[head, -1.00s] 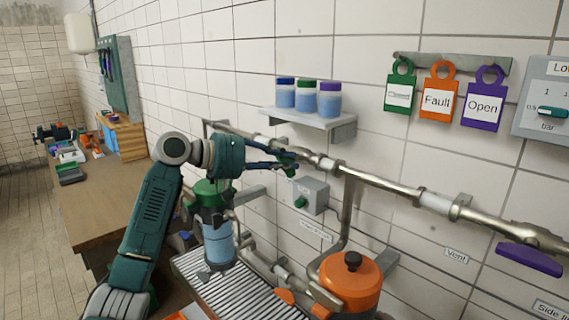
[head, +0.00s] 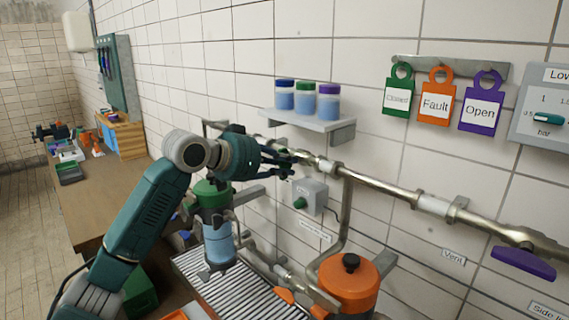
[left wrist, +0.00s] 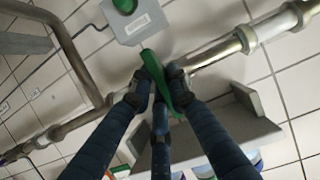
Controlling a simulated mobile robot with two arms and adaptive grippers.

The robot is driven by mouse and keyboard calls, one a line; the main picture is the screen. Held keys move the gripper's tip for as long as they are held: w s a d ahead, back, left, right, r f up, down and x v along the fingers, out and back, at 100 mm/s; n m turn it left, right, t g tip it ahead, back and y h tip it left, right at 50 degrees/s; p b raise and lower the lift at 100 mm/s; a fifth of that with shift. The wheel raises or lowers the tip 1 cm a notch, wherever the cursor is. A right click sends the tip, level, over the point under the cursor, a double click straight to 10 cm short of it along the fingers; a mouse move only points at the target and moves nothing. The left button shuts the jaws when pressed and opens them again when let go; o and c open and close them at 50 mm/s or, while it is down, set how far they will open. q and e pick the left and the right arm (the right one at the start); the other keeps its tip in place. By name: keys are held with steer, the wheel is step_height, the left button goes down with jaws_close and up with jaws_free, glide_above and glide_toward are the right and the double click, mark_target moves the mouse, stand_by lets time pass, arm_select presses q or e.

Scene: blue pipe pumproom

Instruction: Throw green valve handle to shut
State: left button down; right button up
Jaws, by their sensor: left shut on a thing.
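The green valve handle (left wrist: 160,75) is a long narrow lever on the metal wall pipe. In the left wrist view it slants between my fingers. My left gripper (left wrist: 160,90) is shut on it, with a finger on either side. In the head view my left gripper (head: 288,160) is at the pipe, just below the small shelf, and its fingers hide most of the handle. The pipe (head: 370,182) runs down to the right from there. My right gripper is not in view.
A shelf (head: 310,120) with several capped jars is close above my gripper. A grey box with a green button (head: 300,203) is just below. An orange-topped vessel (head: 350,285) and a purple handle (head: 523,262) are to the right. Tags hang above the pipe.

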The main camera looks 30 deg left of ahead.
arm_select(q)
steer(key=shift+f+m, duration=0.15)
steer(key=shift+m, duration=0.15)
stand_by(0.4)
steer(key=c, duration=1.7)
jaws_free()
steer(key=shift+c, duration=0.2)
steer(key=shift+o, duration=0.4)
steer(key=v, duration=1.2)
steer(key=shift+d, duration=0.1)
